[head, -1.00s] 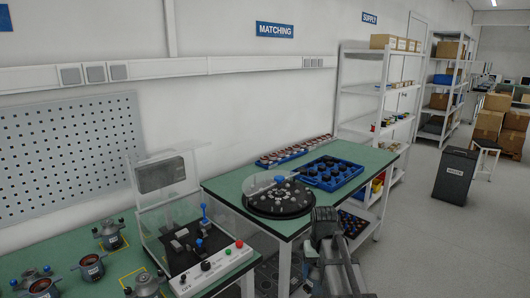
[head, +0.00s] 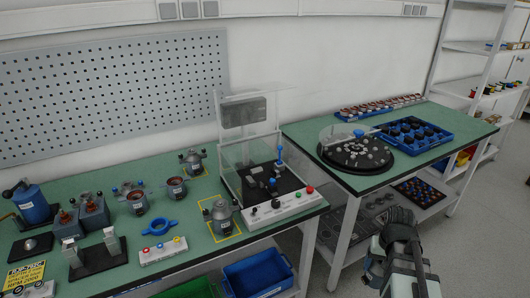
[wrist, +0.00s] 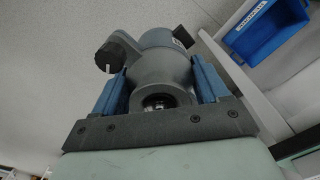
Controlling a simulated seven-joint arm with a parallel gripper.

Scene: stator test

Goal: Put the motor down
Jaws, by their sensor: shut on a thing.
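My gripper (wrist: 160,88) has its two blue fingers closed on the sides of a grey motor (wrist: 160,65), seen close up in the wrist view. The motor has a dark knob at its left and a round opening facing the camera. In the head view my arm is at the lower right, in front of the right bench; the held motor cannot be made out there. Other motor units stand on the left green bench: one (head: 221,214) in a yellow marked square, one (head: 192,160) farther back, and two open housings (head: 176,188) (head: 136,201).
A test station (head: 280,205) with a clear raised cover stands at the bench's right end. The right bench holds a round black turntable (head: 357,164).

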